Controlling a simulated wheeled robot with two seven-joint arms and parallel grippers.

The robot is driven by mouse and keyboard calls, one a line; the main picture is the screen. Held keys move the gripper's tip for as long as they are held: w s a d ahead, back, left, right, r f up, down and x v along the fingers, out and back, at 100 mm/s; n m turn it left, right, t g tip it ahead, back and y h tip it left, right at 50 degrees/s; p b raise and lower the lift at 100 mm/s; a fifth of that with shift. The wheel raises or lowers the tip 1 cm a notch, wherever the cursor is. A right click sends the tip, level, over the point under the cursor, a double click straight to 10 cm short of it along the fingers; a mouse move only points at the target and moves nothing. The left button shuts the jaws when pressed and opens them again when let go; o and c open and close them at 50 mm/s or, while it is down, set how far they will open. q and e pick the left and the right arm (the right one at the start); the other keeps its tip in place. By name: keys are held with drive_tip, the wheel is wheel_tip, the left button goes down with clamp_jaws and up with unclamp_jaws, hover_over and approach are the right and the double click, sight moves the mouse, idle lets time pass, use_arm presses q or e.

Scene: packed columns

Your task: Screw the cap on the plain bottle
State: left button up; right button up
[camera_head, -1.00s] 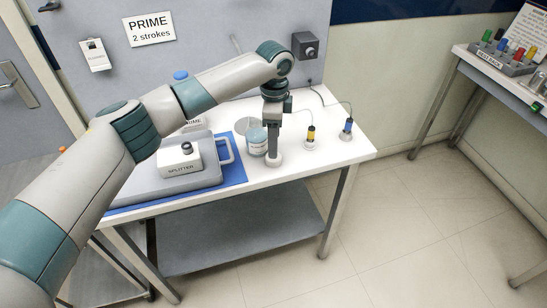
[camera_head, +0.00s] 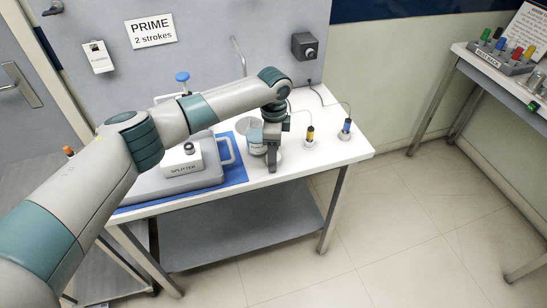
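My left arm reaches in from the left and its gripper (camera_head: 272,167) points down at the front of the white table, just right of a white jar (camera_head: 256,146) with a teal label. The fingers look dark and narrow from here, and I cannot tell whether they are open or shut on anything. A round grey disc (camera_head: 243,124) shows behind the jar, partly hidden. I cannot tell which thing is the plain bottle, and no loose cap is clearly visible. My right gripper is not in view.
A grey case with a box marked SPLITTER (camera_head: 183,167) lies on a blue mat (camera_head: 236,174) at left. A blue-topped pump (camera_head: 182,77) is behind my arm. A test rack (camera_head: 500,62) is on another table.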

use_arm(q)
drive_tip(key=c, duration=1.1)
drive_tip(key=shift+r, duration=0.1)
drive_tip(key=shift+r+b, duration=0.4)
drive_tip(key=shift+r, duration=0.1)
drive_tip(key=r, duration=0.1)
drive_tip(key=r+b, duration=0.1)
drive_tip(key=d+r, duration=0.1)
drive_tip(key=shift+s+r+b, duration=0.1)
drive_tip(key=shift+s+b, duration=0.2)
drive_tip(key=shift+b, duration=0.1)
drive_tip(key=s+d+r+b, duration=0.3)
drive_tip(key=s+d+r, duration=0.3)
drive_tip(key=s+d, duration=0.1)
drive_tip(key=shift+s+d+r, duration=0.15)
drive_tip(key=shift+d+r, duration=0.15)
drive_tip(key=shift+r, duration=0.05)
